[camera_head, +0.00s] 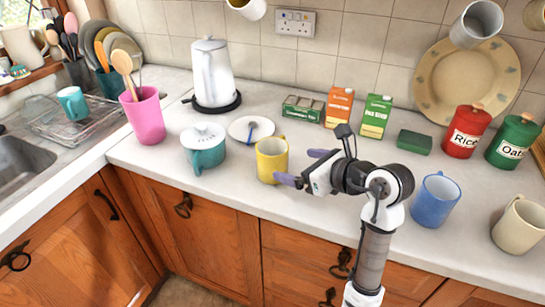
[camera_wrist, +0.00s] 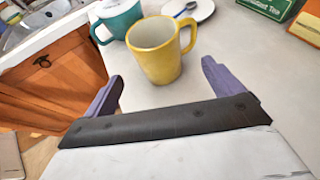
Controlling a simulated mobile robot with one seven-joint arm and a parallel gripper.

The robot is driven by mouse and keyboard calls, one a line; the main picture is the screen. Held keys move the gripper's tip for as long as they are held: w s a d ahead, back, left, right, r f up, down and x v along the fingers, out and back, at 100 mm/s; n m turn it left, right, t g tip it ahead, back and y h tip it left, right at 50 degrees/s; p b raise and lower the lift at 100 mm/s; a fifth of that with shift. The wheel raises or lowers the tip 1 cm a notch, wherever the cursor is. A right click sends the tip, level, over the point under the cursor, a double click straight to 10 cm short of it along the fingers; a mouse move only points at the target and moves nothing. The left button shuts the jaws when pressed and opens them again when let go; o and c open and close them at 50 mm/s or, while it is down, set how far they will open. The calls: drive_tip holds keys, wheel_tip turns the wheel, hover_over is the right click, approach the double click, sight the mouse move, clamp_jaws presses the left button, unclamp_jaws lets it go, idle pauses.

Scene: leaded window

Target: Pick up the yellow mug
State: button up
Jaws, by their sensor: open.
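The yellow mug (camera_head: 271,161) stands upright on the white counter near its front edge, in the head view. In the wrist view the yellow mug (camera_wrist: 157,52) is just ahead of my gripper, with its handle toward the right and far side. My gripper (camera_head: 304,168) is to the right of the mug, with its purple fingers pointing at it. In the wrist view my gripper (camera_wrist: 160,82) is open, its fingers spread wide and empty. The mug is beyond the fingertips, roughly between their lines. I see no contact.
A teal lidded pot (camera_head: 204,150) stands left of the mug, and a white saucer with a spoon (camera_head: 251,129) lies behind it. A green box (camera_head: 303,109) and cartons (camera_head: 339,107) stand farther back. A blue mug (camera_head: 435,199) is right of my arm. Counter between is clear.

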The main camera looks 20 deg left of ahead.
sight(284, 161)
drive_tip(key=x, duration=0.4)
drive_tip(key=shift+a+p, duration=0.25)
drive_tip(key=shift+p, duration=0.1)
drive_tip(key=x, duration=0.1)
drive_tip(key=p+x, duration=0.2)
drive_tip(key=x, duration=0.1)
drive_tip(key=shift+a+r, duration=0.3)
drive_tip(key=shift+w+a+f, duration=0.2)
drive_tip(key=shift+a+f, duration=0.1)
drive_tip(key=shift+a, duration=0.05)
drive_tip(key=c, duration=1.3)
drive_tip(key=shift+o, duration=0.2)
drive_tip(key=shift+r+p, duration=0.2)
drive_tip(key=shift+p, duration=0.1)
wheel_tip(284, 161, up, 20)
drive_tip(key=p, duration=0.5)
drive_tip(key=shift+f+p, duration=0.15)
drive_tip(key=shift+p, duration=0.25)
